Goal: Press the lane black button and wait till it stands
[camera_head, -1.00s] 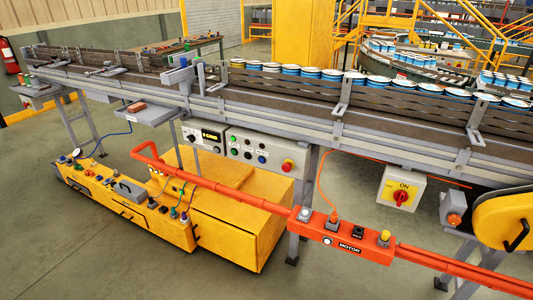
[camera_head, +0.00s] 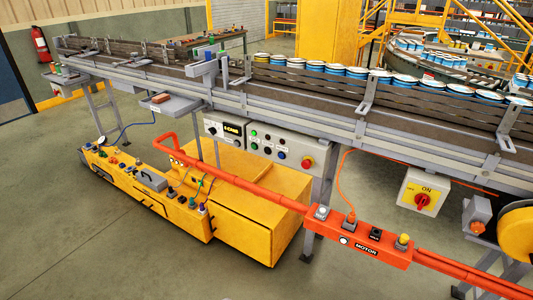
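The orange box marked MOTOR (camera_head: 360,240) on the orange rail carries a black button (camera_head: 375,234), a white one and a yellow one. Neither of my grippers shows.
The conveyor (camera_head: 300,105) carries a row of blue-and-white cans (camera_head: 335,69) at right. The orange rail (camera_head: 240,184) runs in front. A yellow floor unit (camera_head: 245,235) with knobs stands below. Floor is clear at left.

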